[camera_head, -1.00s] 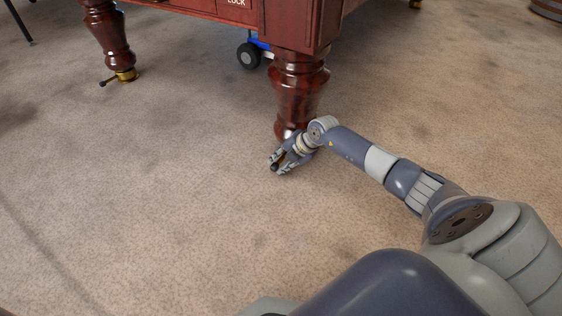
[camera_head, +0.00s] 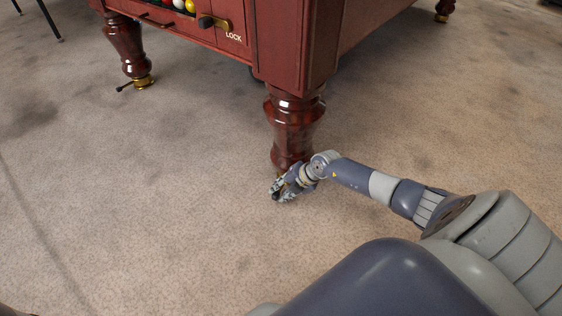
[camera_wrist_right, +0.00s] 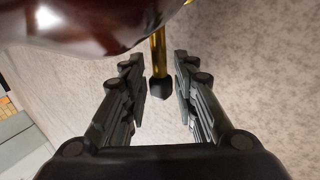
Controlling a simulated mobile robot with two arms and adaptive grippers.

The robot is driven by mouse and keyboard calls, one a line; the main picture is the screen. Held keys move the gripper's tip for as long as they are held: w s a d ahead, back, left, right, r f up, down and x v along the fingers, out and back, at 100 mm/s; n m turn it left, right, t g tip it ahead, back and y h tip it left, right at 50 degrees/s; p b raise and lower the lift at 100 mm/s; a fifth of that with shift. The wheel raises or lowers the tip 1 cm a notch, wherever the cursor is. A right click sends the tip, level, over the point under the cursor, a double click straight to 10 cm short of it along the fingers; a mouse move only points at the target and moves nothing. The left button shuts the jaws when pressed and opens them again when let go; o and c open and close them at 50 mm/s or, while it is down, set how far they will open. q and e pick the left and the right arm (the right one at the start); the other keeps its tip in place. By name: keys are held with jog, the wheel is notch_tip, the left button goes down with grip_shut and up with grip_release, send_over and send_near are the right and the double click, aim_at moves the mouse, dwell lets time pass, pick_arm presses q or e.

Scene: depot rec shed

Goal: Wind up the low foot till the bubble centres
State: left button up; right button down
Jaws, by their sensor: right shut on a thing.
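The near leg (camera_head: 295,130) of a dark red wooden pool table (camera_head: 290,40) stands on the carpet. My right gripper (camera_head: 277,192) is low at its base, shut on a lever. In the right wrist view the lever is a brass rod ending in a black knob (camera_wrist_right: 159,88), between the two fingers (camera_wrist_right: 160,80). The brass foot of this leg is mostly hidden behind my gripper in the head view. No bubble level shows. My left gripper is not in view.
The left leg (camera_head: 123,42) has a brass foot (camera_head: 143,82) with a black-knobbed lever (camera_head: 124,87) pointing left. Several balls sit in the table's end opening, beside a handle (camera_head: 212,22) marked LOCK. Thin dark legs stand at top left. The carpet in front is clear.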

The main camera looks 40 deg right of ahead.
jog(key=shift+s+f, duration=0.1)
jog(key=c, duration=1.4)
grip_release()
jog(key=shift+c, duration=0.2)
jog(key=shift+o, duration=0.6)
jog(key=shift+d, duration=0.1)
jog(key=v, duration=1.2)
